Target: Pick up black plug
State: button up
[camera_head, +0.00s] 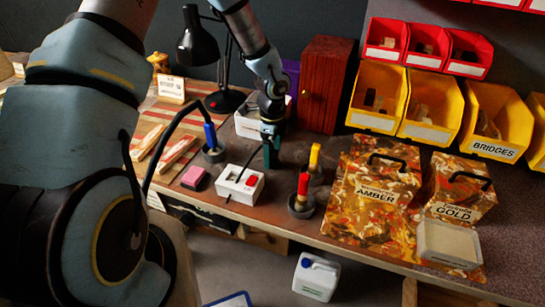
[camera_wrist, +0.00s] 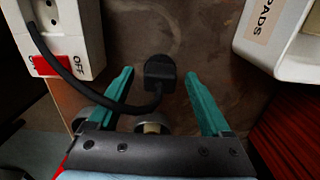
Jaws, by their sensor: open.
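The black plug (camera_wrist: 160,72) lies on the bench top in the wrist view, with its black cable curving left and up past a white socket box (camera_wrist: 72,30) with a red switch. My gripper (camera_wrist: 158,88) is open, its two green fingers on either side of the plug with gaps between. In the head view my gripper (camera_head: 270,152) points down at the bench behind the white socket box (camera_head: 241,185). The plug is hidden or too small to make out there.
A white box marked PADS (camera_wrist: 285,40) stands right of my gripper in the wrist view. In the head view, a blue-handled tool (camera_head: 210,136), a red-handled tool (camera_head: 303,185) and a yellow-handled tool (camera_head: 315,158) stand in holders nearby. A reddish wooden cabinet (camera_head: 325,85) stands behind.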

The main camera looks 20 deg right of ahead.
jog(key=shift+f, duration=0.15)
grip_shut()
dwell(0.6)
